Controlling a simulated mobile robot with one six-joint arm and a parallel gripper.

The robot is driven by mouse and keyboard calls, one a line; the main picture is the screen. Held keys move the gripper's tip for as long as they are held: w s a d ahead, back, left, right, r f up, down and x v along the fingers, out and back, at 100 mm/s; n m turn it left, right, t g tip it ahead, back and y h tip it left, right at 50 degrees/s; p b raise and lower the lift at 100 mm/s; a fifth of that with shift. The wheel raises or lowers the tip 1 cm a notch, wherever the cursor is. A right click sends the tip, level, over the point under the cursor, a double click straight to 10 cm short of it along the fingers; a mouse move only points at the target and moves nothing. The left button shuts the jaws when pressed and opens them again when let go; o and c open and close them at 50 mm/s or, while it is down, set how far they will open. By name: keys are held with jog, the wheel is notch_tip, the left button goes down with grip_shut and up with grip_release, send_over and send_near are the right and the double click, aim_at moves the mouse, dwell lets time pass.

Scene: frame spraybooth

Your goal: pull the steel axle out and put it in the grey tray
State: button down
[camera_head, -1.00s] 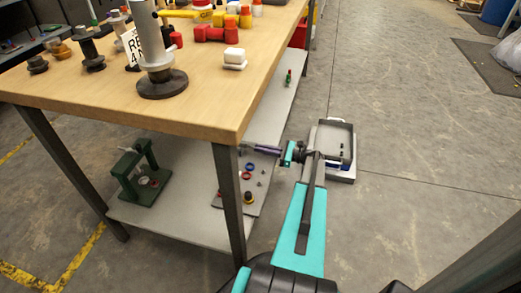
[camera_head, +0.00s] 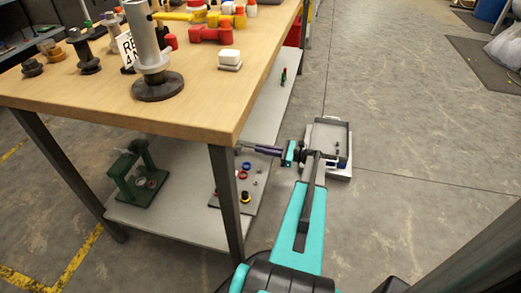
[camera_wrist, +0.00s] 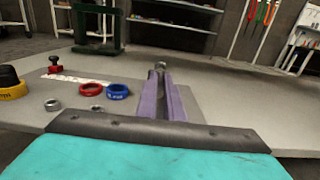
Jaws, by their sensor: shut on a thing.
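My gripper (camera_head: 259,148) reaches in over the lower shelf beside the front table leg. In the wrist view, its two purple fingers (camera_wrist: 162,85) are close together. The round metal end of the steel axle (camera_wrist: 160,66) shows at their tips, and the fingers are shut on it. The rest of the axle is hidden by the fingers. In the head view only a small grey bit of it (camera_head: 247,147) shows near the table leg. The grey tray (camera_head: 347,131) is to the right of the table, beyond my wrist, partly covered by my arm.
A board (camera_head: 248,207) with red and blue rings and small parts lies on the lower shelf (camera_head: 185,222). A green stand (camera_head: 128,180) is farther left. The table leg (camera_head: 226,195) and tabletop (camera_head: 150,110) are close to my gripper.

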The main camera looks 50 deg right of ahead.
jog(key=shift+p+v, duration=0.55)
jog(key=shift+v, duration=1.2)
jog(key=shift+s, duration=0.15)
